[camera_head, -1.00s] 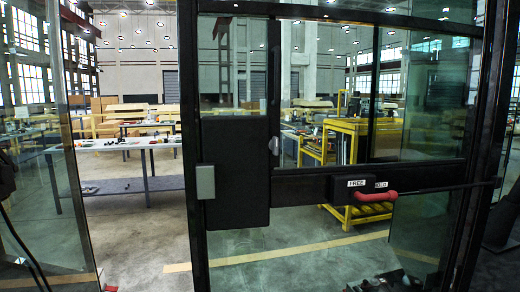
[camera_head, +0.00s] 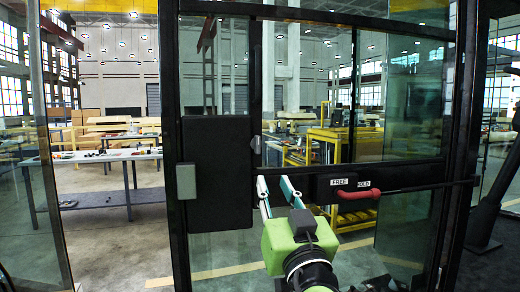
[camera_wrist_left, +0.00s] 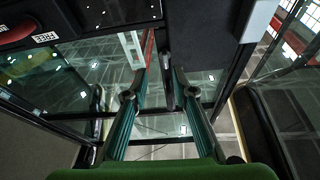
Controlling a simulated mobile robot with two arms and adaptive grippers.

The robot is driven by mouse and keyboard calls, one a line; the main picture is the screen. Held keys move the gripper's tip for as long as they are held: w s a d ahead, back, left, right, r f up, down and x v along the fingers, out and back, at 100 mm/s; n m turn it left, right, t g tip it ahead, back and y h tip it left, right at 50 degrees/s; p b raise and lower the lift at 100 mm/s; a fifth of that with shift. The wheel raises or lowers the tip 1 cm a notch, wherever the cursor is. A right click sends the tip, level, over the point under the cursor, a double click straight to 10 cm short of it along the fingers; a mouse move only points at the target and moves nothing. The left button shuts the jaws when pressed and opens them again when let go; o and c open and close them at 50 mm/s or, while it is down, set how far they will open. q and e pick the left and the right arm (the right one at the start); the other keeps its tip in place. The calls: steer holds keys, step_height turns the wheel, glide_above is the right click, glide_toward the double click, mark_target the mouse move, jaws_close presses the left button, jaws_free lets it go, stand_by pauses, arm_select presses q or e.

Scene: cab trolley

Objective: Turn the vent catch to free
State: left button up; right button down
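The vent catch's red handle (camera_head: 356,194) lies roughly level on the dark crossbar of the glazed door, beneath the white FREE label (camera_head: 340,181) and a HOLD label (camera_head: 362,185). It extends right from a black block. In the left wrist view the red handle (camera_wrist_left: 18,30) is at the upper left edge, with the FREE label (camera_wrist_left: 45,37) beside it. My left gripper (camera_head: 274,183) is in front of the crossbar, left of the handle and apart from it. Its fingers are spread and empty, also in the wrist view (camera_wrist_left: 159,76). My right gripper is not in view.
A black panel (camera_head: 217,170) with a grey latch plate (camera_head: 186,181) is left of my gripper on the door. A thin dark bar runs right from the handle. Glass panes surround the crossbar; tables stand beyond the glass.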

mark_target(259, 139)
arm_select(q)
steer(key=shift+n+t, duration=0.3)
steer(key=shift+n, duration=0.2)
steer(key=w+a+r+p, duration=0.1)
steer(key=w+r, duration=0.1)
steer(key=w, duration=0.1)
steer(key=w+a+r+p, duration=0.1)
steer(key=w+r+p, duration=0.1)
steer(key=r, duration=0.1)
steer(key=w+r+p, duration=0.2)
steer(key=w, duration=0.1)
steer(key=shift+w+a+r, duration=0.3)
steer(key=shift+a, duration=0.1)
steer(key=shift+w+a+r, duration=0.1)
steer(key=shift+w, duration=0.65)
jaws_close()
